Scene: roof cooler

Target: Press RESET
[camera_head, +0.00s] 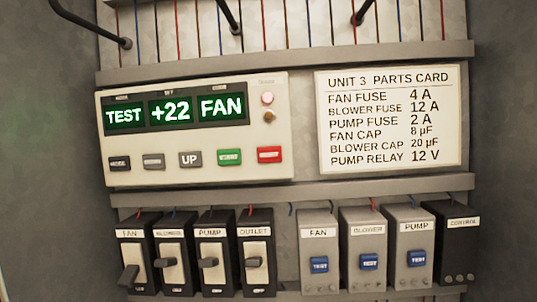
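A cream control panel (200,172) is mounted at the left of the cabinet. Its three green-lit displays read TEST (124,116), +22 (171,111) and FAN (221,107). Below them is a row of buttons: a black button (120,163), a grey button (153,160), a grey UP button (189,159), a green button (229,157) and a red button (269,154). Except for UP, their labels are too small to read, so I cannot tell which is RESET. A pale pink round lamp or button (267,98) sits above a small brown knob (269,117).
A parts card (390,120) is right of the panel. Below are black switches, including FAN (130,265) and OUTLET (256,255), and grey modules with blue TEST buttons (320,265). A CONTROL module (458,245) stands at right. The panel's front looks unobstructed.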

